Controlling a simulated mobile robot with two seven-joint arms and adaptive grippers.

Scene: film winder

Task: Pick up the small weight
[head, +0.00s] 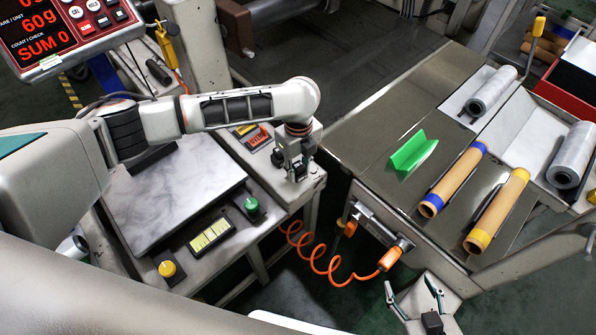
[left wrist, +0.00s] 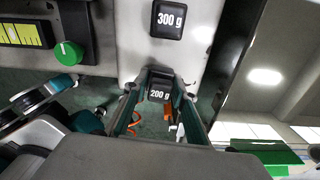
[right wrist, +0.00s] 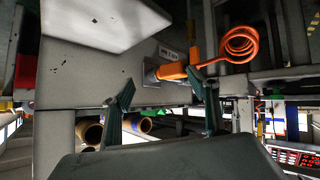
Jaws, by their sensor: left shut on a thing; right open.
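The small weight is a black block labelled 200 g (left wrist: 160,93), seen in the left wrist view between the two fingers of my left gripper (left wrist: 160,100). The left gripper (head: 298,162) is shut on it, above the near corner of the grey bench. I cannot tell whether the weight touches the bench top. A larger black 300 g weight (left wrist: 168,22) stands on the bench beside it, apart from the fingers. My right gripper (head: 416,303) is open and empty, low in front of the right table; its spread fingers also show in the right wrist view (right wrist: 163,108).
A scale plate (head: 170,190), a green knob (head: 251,205) and a yellow-green display (head: 210,236) lie left of the left gripper. An orange coiled hose (head: 325,262) hangs between bench and table. The right table (head: 375,125) holds a green bracket (head: 412,152) and several rolls.

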